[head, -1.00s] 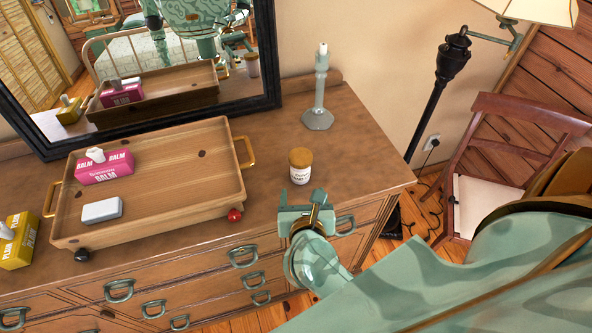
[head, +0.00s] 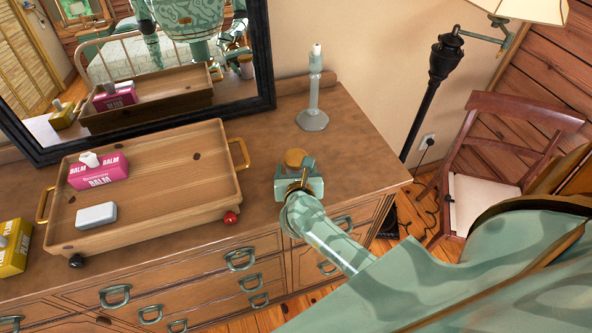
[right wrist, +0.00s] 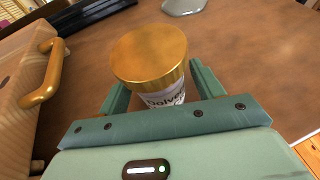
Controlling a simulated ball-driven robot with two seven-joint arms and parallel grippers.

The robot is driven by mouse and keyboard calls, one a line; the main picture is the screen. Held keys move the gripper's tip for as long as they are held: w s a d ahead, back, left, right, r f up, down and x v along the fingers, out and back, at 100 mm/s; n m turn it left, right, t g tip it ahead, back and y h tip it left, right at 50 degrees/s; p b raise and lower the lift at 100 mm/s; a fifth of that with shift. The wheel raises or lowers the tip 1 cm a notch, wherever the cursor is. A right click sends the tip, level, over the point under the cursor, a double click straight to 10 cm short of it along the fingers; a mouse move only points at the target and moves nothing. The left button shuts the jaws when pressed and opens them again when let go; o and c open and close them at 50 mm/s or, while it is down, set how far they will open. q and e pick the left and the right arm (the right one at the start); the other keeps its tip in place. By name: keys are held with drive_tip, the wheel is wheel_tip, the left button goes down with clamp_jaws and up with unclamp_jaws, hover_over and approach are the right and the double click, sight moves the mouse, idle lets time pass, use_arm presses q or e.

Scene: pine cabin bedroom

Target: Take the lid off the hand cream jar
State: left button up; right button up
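The hand cream jar, white with a gold-brown lid (head: 295,158), stands upright on the dresser top, right of the tray. My right gripper (head: 299,172) is low at the jar and hides most of its body in the head view. In the right wrist view the lid (right wrist: 149,56) is on the jar (right wrist: 163,99), and part of the label shows. The fingers of my right gripper (right wrist: 157,88) stand open on either side of the jar body, below the lid. The fingertips are partly hidden behind the jar. My left gripper is not in view.
A wooden tray (head: 165,190) with brass handles holds a pink balm box (head: 97,171) and a white block (head: 96,215). A grey-green candlestick (head: 314,100) stands behind the jar. A yellow box (head: 14,248) is at far left. The dresser top (head: 360,165) right of the jar is clear.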

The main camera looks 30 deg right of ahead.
sight(297, 167)
drive_tip(key=c, duration=1.2)
drive_tip(key=shift+o, duration=0.2)
drive_tip(key=shift+r, duration=0.15)
drive_tip(key=shift+r, duration=0.25)
wheel_tip(297, 167, up, 3)
drive_tip(key=shift+p, duration=0.55)
drive_tip(key=s+a+r, duration=0.1)
drive_tip(key=s+r, duration=0.3)
drive_tip(key=s, duration=0.3)
drive_tip(key=s+a+r+p, duration=0.1)
drive_tip(key=s+a+r, duration=0.1)
drive_tip(key=s+r, duration=0.3)
drive_tip(key=shift+s+a+r, duration=0.15)
drive_tip(key=shift+s, duration=0.7)
